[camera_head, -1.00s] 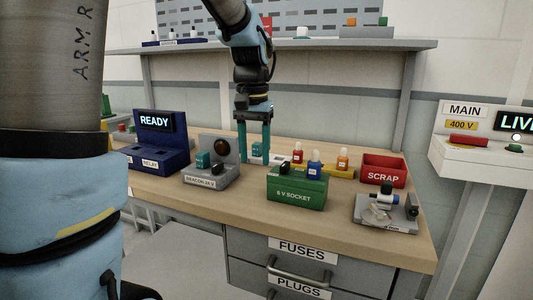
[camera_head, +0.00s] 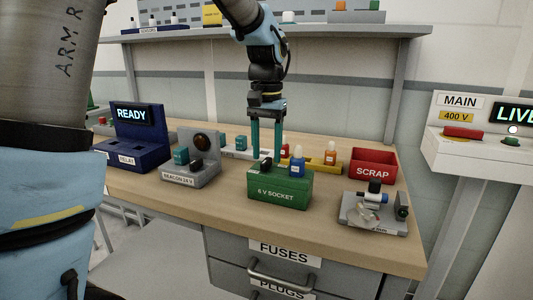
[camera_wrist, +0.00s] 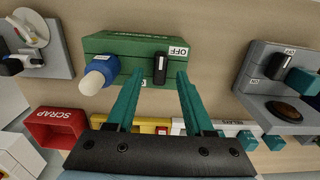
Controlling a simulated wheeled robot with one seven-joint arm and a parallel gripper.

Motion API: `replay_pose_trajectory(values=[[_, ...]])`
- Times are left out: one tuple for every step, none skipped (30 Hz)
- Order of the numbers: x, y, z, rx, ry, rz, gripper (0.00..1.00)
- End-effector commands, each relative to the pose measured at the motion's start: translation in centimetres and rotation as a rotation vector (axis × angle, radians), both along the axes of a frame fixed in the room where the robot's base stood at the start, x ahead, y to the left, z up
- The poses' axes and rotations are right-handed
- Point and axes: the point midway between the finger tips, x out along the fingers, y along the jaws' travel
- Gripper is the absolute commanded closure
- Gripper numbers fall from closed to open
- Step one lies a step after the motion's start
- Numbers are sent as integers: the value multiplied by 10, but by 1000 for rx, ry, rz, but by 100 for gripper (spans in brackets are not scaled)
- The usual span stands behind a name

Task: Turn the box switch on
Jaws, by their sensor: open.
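The green box (camera_head: 280,187) labelled "6 V SOCKET" stands on the workbench. A small black switch (camera_wrist: 160,68) sticks up from its top, beside an "OFF" label (camera_wrist: 179,50); it also shows in the head view (camera_head: 266,164). A blue plug with a pale end (camera_wrist: 99,76) sits on the same box, beside the switch. My gripper (camera_head: 266,156) points down over the switch end of the box. In the wrist view its two teal fingers (camera_wrist: 160,76) are open, one on either side of the switch. I cannot tell whether either finger touches it.
A grey beacon box (camera_head: 190,176) stands left of the green box, and a blue relay box (camera_head: 135,150) farther left. A red scrap bin (camera_head: 373,165) and a grey fixture (camera_head: 365,210) stand to the right. A yellow holder (camera_head: 323,165) is behind.

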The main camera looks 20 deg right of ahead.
Motion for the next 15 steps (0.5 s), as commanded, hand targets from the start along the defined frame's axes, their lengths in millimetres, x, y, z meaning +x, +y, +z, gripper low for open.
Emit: replay_pose_trajectory(values=[[0,0,-5,1,1,0,48],[0,0,-7,1,1,0,48],[0,0,-9,1,1,0,48],[0,0,-11,0,0,0,48],[0,0,-12,0,0,0,48],[0,0,-13,0,0,1,48],[0,0,-13,0,0,1,48],[0,0,-14,0,0,1,48],[0,0,-14,0,0,1,48],[0,0,-14,0,0,1,48],[0,0,-14,0,0,1,48],[0,0,-14,0,0,1,48],[0,0,-14,0,0,1,48],[0,0,-13,0,0,1,49],[0,0,-13,0,0,1,53]])
